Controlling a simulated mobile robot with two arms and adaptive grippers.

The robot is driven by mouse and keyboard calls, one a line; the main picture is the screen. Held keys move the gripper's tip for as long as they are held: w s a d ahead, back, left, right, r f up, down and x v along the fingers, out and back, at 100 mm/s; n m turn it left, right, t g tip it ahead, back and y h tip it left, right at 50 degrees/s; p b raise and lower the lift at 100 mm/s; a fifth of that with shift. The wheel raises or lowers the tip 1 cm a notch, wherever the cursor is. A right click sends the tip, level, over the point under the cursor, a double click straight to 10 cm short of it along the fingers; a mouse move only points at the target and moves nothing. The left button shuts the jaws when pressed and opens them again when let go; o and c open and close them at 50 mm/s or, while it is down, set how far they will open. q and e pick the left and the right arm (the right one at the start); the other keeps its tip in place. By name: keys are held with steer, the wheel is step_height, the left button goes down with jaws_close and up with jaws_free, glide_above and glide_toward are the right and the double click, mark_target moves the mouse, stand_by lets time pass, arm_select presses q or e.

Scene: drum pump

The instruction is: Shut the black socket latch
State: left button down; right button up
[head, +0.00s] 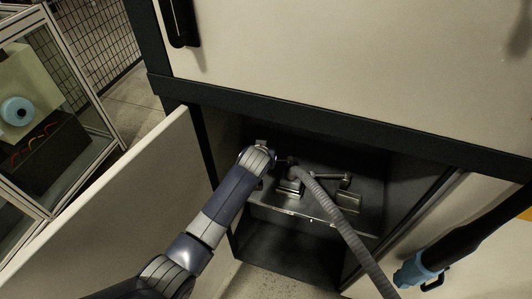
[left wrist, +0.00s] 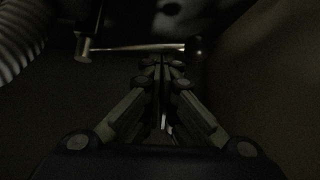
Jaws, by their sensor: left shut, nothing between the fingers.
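The dark socket area (head: 291,186) lies inside the open cabinet, at the upper end of a grey ribbed hose (head: 333,215). I cannot pick out the black latch surely in the dark. My left gripper (head: 273,160) reaches into the cabinet, just left of the hose end, its fingers mostly hidden by my wrist. In the left wrist view its fingers (left wrist: 162,64) are shut and empty. A thin metal bar (left wrist: 135,47) crosses just beyond the fingertips, with a metal peg (left wrist: 84,47) at its left end. Contact cannot be told. My right gripper is out of view.
The cabinet's left door (head: 120,205) stands open beside my arm. Metal fittings (head: 347,190) stand right of the hose in the cabinet. A black tube with a blue end (head: 414,269) is at the lower right. The hose (left wrist: 18,38) also shows in the left wrist view.

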arm_select(q)
steer(key=shift+s+f+p, duration=0.1)
steer(key=shift+s+p, duration=0.9)
steer(key=shift+s, duration=0.25)
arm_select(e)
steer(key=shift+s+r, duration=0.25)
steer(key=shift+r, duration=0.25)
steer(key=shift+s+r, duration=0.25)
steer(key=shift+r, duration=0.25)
arm_select(q)
steer(key=shift+s, duration=0.1)
steer(key=v, duration=1.2)
